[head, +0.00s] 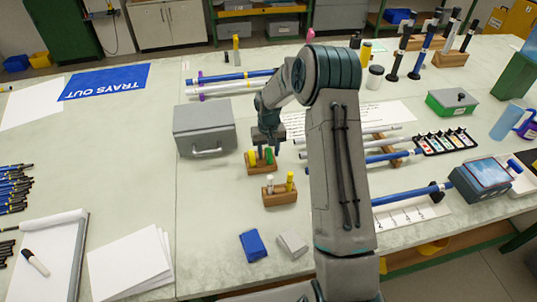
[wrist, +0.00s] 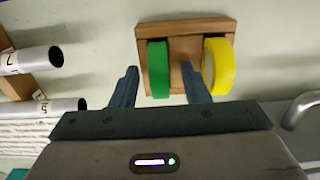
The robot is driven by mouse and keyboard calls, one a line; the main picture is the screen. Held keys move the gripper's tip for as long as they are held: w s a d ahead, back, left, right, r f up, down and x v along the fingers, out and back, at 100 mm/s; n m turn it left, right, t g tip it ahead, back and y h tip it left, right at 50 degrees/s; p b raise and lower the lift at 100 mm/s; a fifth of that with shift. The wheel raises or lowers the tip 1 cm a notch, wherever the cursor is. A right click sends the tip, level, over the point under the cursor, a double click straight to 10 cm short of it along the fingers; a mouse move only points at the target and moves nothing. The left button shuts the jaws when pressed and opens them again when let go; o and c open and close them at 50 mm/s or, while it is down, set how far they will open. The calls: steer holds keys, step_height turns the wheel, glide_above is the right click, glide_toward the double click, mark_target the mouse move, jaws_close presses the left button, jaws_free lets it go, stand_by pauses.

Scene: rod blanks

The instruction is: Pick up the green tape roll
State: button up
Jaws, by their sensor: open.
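The green tape roll (wrist: 158,72) stands on edge in a wooden holder (wrist: 186,27) in the wrist view, at the holder's left side. A yellow tape roll (wrist: 218,66) stands at its right side. My gripper (wrist: 160,80) is open, with one finger left of the green roll and the other between the two rolls. I cannot tell whether either finger touches a roll. In the head view the green roll (head: 269,157) shows partly behind my gripper (head: 265,155), with the yellow roll (head: 252,159) to its left, in the holder (head: 262,170).
A second wooden block (head: 280,197) with upright pieces stands in front of the holder. A grey metal box (head: 204,130) is to the left. Rods (head: 395,157) lie on supports to the right, and rod ends (wrist: 68,105) show in the wrist view.

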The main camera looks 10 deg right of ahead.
mark_target(270, 149)
jaws_close()
steer(key=shift+r+b, duration=0.3)
steer(key=shift+r, duration=0.45)
steer(key=r, duration=0.2)
steer(key=b, duration=0.1)
steer(key=shift+d+r, duration=0.25)
steer(key=shift+r, duration=0.15)
steer(key=s+d+r+b, duration=0.2)
steer(key=s+d+r, duration=0.2)
steer(key=d, duration=0.6)
step_height(270, 149, up, 3)
steer(key=shift+d+f, duration=0.15)
steer(key=shift+d, duration=0.05)
steer(key=shift+s, duration=0.1)
